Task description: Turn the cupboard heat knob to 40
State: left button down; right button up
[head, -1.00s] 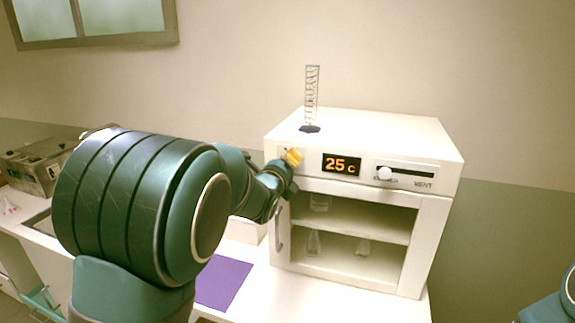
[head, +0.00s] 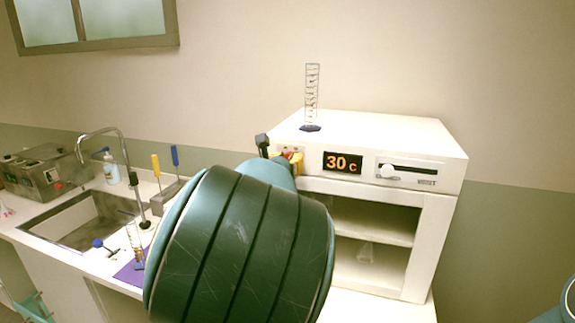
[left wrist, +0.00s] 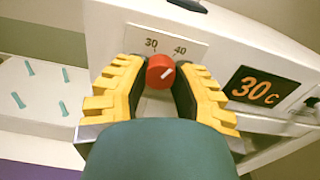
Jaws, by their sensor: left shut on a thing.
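The white heat cupboard (head: 390,140) stands on the counter. Its orange display (head: 342,163) reads 30 c, and the same display shows in the left wrist view (left wrist: 258,91). In the head view my left arm hides most of that gripper (head: 290,160). The right gripper is out of view.
A measuring cylinder (head: 312,98) stands on the cupboard top. A vent slider (head: 388,171) is right of the display. The sink (head: 88,222), a purple mat (head: 128,272) and a small cylinder (head: 134,240) are on the left counter.

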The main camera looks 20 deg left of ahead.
pick_arm(q)
jog(key=shift+r, duration=0.1)
dwell(0.3)
jog(key=c, duration=0.7)
grip_release()
jog(key=shift+s, duration=0.15)
jog(key=s, duration=1.1)
jog(key=shift+s+a, duration=0.2)
jog(key=shift+s, duration=0.15)
